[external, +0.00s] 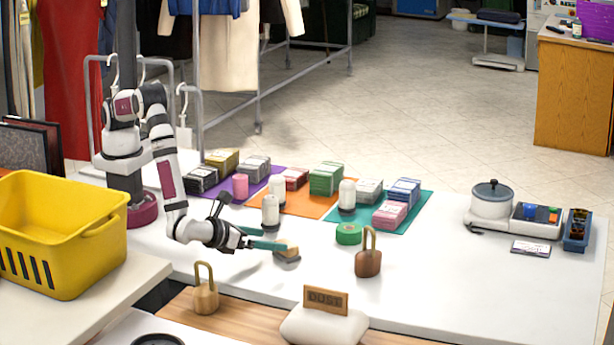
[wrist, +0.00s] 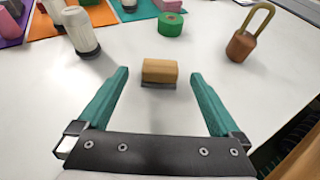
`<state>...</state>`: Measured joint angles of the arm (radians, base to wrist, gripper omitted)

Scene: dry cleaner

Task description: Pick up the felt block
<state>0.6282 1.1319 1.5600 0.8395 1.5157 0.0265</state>
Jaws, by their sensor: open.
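The felt block (wrist: 160,71), a tan block with a thin dark grey underside, lies on the white table; it also shows in the external view (external: 288,254), partly hidden by a finger. My gripper (external: 279,245) is low over the table with its teal fingers spread. In the wrist view my gripper (wrist: 160,78) is open, with the block centred between its fingertips and a clear gap on each side. The fingers do not appear to touch it.
A green tape roll (external: 348,234), a brown padlock-shaped weight (external: 368,261) and white-topped bottles (external: 270,212) stand nearby. Coloured mats with stacked cards lie behind. A tan weight (external: 205,296) stands in front.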

